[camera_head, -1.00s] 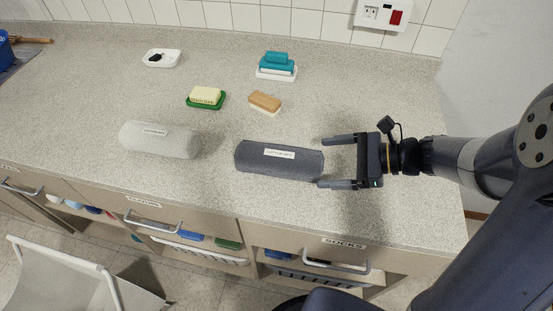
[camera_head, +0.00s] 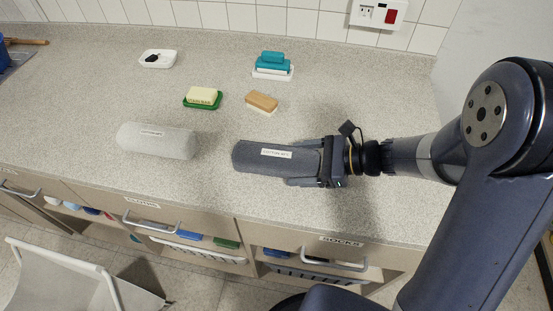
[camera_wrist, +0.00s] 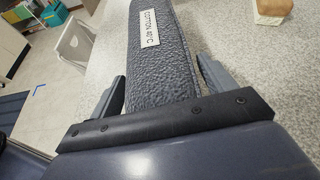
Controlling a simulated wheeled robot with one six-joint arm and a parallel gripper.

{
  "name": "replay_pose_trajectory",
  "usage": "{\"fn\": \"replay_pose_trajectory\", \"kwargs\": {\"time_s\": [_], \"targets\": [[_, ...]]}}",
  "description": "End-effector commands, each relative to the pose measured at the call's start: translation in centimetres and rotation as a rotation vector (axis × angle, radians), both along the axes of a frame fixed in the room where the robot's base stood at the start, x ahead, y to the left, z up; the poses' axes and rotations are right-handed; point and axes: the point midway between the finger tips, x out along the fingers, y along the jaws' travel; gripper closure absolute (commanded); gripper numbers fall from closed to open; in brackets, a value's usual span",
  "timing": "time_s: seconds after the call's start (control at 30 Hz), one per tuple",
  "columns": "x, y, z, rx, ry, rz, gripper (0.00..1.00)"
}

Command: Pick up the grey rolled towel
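The grey rolled towel (camera_head: 262,165) is a dark grey cylinder with a white label, lying on the counter. My gripper (camera_head: 298,161) is around its right end, with one finger on the far side and one on the near side. In the wrist view, the towel (camera_wrist: 163,75) runs between the two fingers of my gripper (camera_wrist: 160,77), and its label faces up. The fingers are spread wide, very close to the towel's sides; firm contact cannot be made out. The towel's right end is hidden by the gripper.
A light grey roll (camera_head: 157,141) lies to the left on the counter (camera_head: 90,110). Behind are a brown-topped sponge (camera_head: 262,101), a green soap dish (camera_head: 203,104), teal blocks on a white dish (camera_head: 272,67) and a white dish (camera_head: 158,60). Drawers (camera_head: 310,247) line the front.

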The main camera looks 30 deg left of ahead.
Motion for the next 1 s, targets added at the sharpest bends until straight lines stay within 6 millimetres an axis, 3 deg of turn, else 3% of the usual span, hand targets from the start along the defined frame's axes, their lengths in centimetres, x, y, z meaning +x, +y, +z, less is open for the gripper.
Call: {"fn": "replay_pose_trajectory", "kwargs": {"time_s": [0.5, 0.77, 1.0], "targets": [[0.0, 0.0, 0.0, 0.000, 0.000, 0.000, 0.64], [0.0, 0.0, 0.2, 0.002, -0.002, 0.000, 0.66], [0.0, 0.0, 3.2, 0.004, -0.007, 0.001, 0.66]]}}
